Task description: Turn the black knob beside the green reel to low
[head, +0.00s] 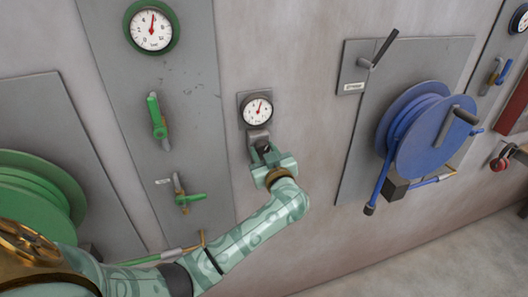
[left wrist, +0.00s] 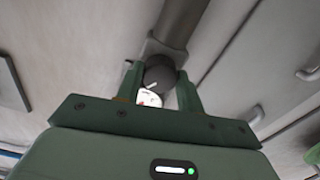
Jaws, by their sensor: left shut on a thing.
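The black knob (head: 262,147) is on a grey plate on the wall, below a small white gauge (head: 258,111). My left gripper (head: 267,157) is at the knob from below. In the left wrist view the fingers (left wrist: 160,84) stand on either side of the round dark knob (left wrist: 160,71), shut on it. A light pointer mark shows on its face; I cannot read a low mark. Part of the white gauge (left wrist: 149,97) shows between the fingers. The green reel (head: 35,190) is at the left, partly hidden by my left arm. My right gripper is not in view.
A grey panel left of the knob carries a green-rimmed gauge (head: 152,27), a green lever (head: 156,117) and a green valve handle (head: 190,198). A blue reel (head: 432,140) with a crank is to the right. Bare wall lies between the knob and the blue reel's panel.

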